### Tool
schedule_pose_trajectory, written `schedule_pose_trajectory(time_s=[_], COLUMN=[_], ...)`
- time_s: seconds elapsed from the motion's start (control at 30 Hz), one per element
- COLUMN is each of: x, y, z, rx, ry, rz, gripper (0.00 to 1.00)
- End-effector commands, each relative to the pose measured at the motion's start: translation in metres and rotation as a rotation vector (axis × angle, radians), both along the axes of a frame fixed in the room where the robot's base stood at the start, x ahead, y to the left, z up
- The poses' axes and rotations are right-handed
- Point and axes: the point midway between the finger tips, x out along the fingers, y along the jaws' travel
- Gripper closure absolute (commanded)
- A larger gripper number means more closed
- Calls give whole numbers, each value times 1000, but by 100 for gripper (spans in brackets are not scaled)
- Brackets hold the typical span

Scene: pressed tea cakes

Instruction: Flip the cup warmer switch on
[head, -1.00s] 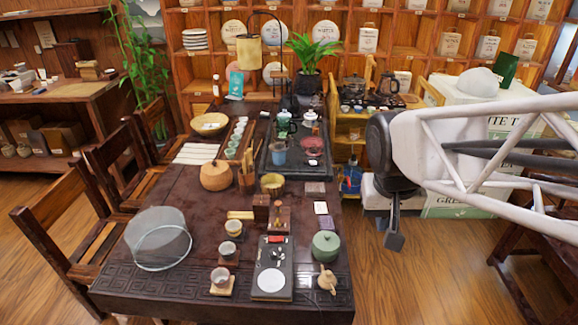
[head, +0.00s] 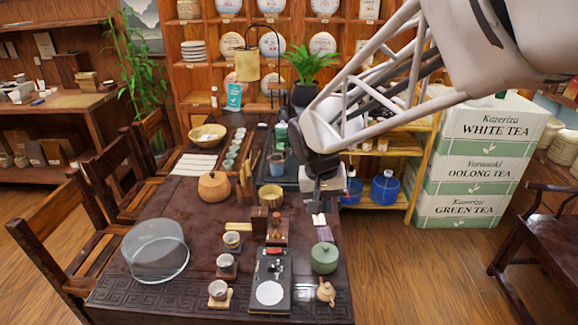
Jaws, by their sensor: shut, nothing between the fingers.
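The cup warmer appears to be the flat black slab (head: 257,298) with a pale round disc, lying near the front edge of the dark table. Small details show on its upper part, with a red patch at its far end; which of them is the switch, and its position, are too small to tell. My gripper (head: 317,213) is shut and empty. It points down over the table's right side, behind and to the right of the warmer, apart from it.
A green lidded jar (head: 325,258) and a small tan pot (head: 326,291) stand right of the warmer. Small cups (head: 219,289) stand on its left. A wooden stand (head: 277,232) is just behind it. A glass dome (head: 155,250) is further left.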

Motion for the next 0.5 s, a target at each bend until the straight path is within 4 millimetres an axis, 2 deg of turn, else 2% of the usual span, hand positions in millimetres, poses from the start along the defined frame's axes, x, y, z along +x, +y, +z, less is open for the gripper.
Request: schedule_pose_trajectory(time_s=[0.5], x=[56], y=[68], z=[-47], rx=[-67], ry=[34], rz=[7], gripper=[100])
